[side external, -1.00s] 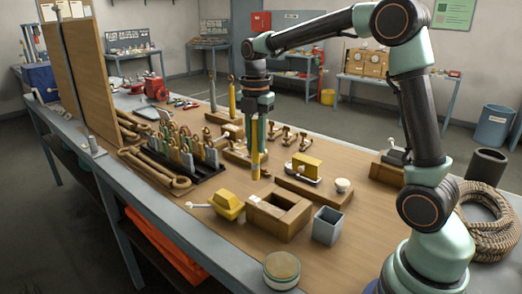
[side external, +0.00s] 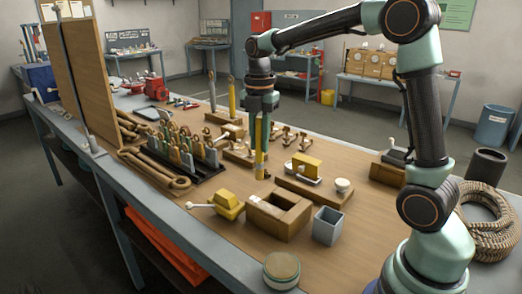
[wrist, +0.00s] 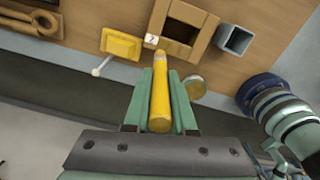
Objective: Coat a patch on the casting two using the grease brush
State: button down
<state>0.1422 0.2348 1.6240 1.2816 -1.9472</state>
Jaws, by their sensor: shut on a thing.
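My gripper (side external: 262,130) is shut on a yellow-handled tool, seemingly the grease brush (side external: 259,162), held upright with its lower end close above or at the bench top. In the wrist view, the yellow handle (wrist: 160,95) lies between the two green fingers (wrist: 161,110); its brush end is not clear. A small white tag with a dark mark (wrist: 152,41) shows beyond the handle, beside an open wooden box (side external: 278,213). A yellow block with a white rod (side external: 229,205) is left of that box. I cannot tell which thing is casting two.
A grey square cup (side external: 328,226) and a round lidded tin (side external: 281,269) stand near the front. A wooden base with a yellow block (side external: 306,165) is right of my gripper. A black rack of tools (side external: 190,160) is left.

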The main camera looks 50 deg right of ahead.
jog(key=shift+s+f, duration=0.8)
jog(key=shift+f, duration=3)
jog(key=shift+s, duration=3.3)
jog(key=shift+w, duration=3.25)
notch_tip(320, 180, up, 8)
jog(key=shift+f, duration=0.2)
